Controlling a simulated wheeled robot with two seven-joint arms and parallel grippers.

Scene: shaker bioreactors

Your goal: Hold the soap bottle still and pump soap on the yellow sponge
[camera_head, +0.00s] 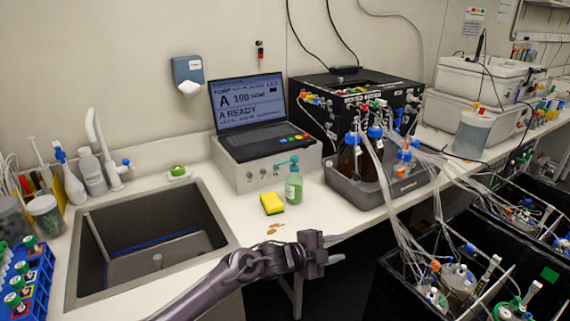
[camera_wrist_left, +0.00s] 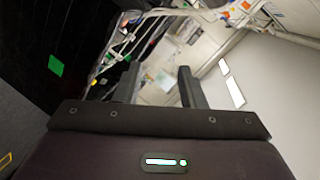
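The green soap bottle (camera_head: 294,184) with a teal pump head stands upright on the white counter, in front of the laptop stand. The yellow sponge (camera_head: 271,203) with a green edge lies on the counter just left of the bottle, apart from it. My left gripper (camera_head: 337,248) is at the counter's front edge, nearer than the bottle and sponge, and touches neither. Its fingers are spread with nothing between them, as the left wrist view (camera_wrist_left: 158,88) also shows. Neither bottle nor sponge can be made out in the wrist view. My right gripper is not in view.
A sink (camera_head: 150,240) lies left of the sponge. A laptop (camera_head: 250,112) sits on a box behind the bottle. A grey tray (camera_head: 356,190) with brown bottles and tubing stands to the right. Brownish spots mark the counter before the sponge. Black bins with reactors stand at right front.

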